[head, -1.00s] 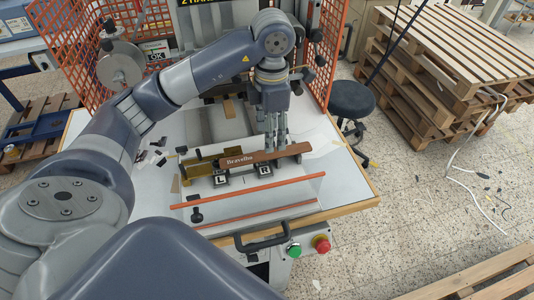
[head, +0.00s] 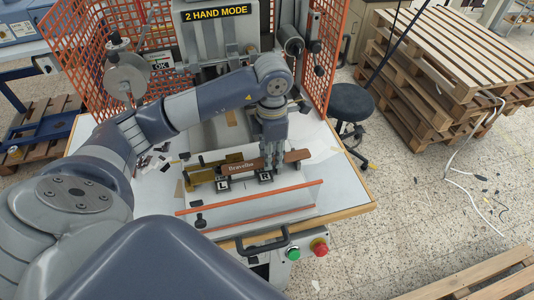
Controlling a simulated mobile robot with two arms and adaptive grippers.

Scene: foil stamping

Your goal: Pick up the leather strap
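The leather strap (head: 241,168) is a brown bar with the word "Bravellio" or similar on it. It lies across the machine's table, over the fixture with the blocks marked L (head: 223,184) and R (head: 265,177). My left gripper (head: 274,166) points down at the strap, right of the lettering. Its fingers are apart, with a narrow gap showing between them. The fingertips reach strap height and hide part of it. I cannot tell whether they touch it. The strap still rests low at the fixture. My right gripper is not in view.
A brass-coloured bar (head: 200,178) lies behind the strap's left end. Orange-edged clear guards (head: 250,195) cross the front of the table. Orange mesh panels (head: 325,50) stand at both sides. A stool (head: 351,101) and stacked pallets (head: 440,65) are to the right.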

